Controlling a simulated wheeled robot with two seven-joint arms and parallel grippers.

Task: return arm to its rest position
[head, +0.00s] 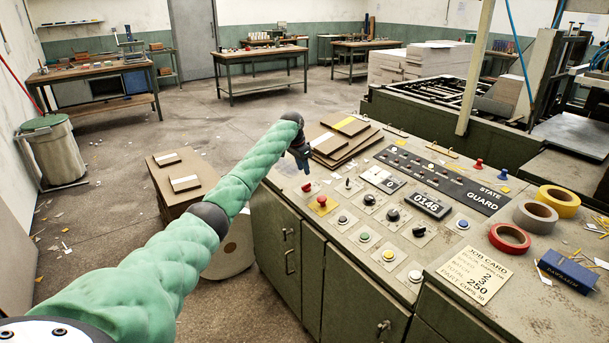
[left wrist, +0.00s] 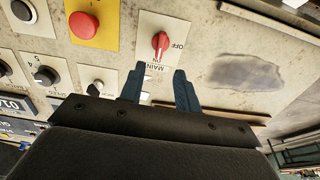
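My left arm (head: 165,250), in a green sleeve, reaches from the lower left to the near left corner of the control panel (head: 345,262). My left gripper (head: 304,168) is above that corner, pointing down. In the left wrist view its two blue fingers (left wrist: 157,88) stand apart with nothing between them, so it is open and empty. Just past the fingertips is a red rotary switch (left wrist: 160,42) marked OFF, MAIN and ON; it also shows in the head view (head: 307,187). A red button on a yellow plate (left wrist: 84,26) is beside it. My right gripper is not in view.
Brown boards (head: 334,143) are stacked close behind the gripper. Tape rolls (head: 509,238) and a job card (head: 471,274) lie on the panel's right. A board stack (head: 180,187) stands on the floor left of the cabinet. The floor beyond is mostly open.

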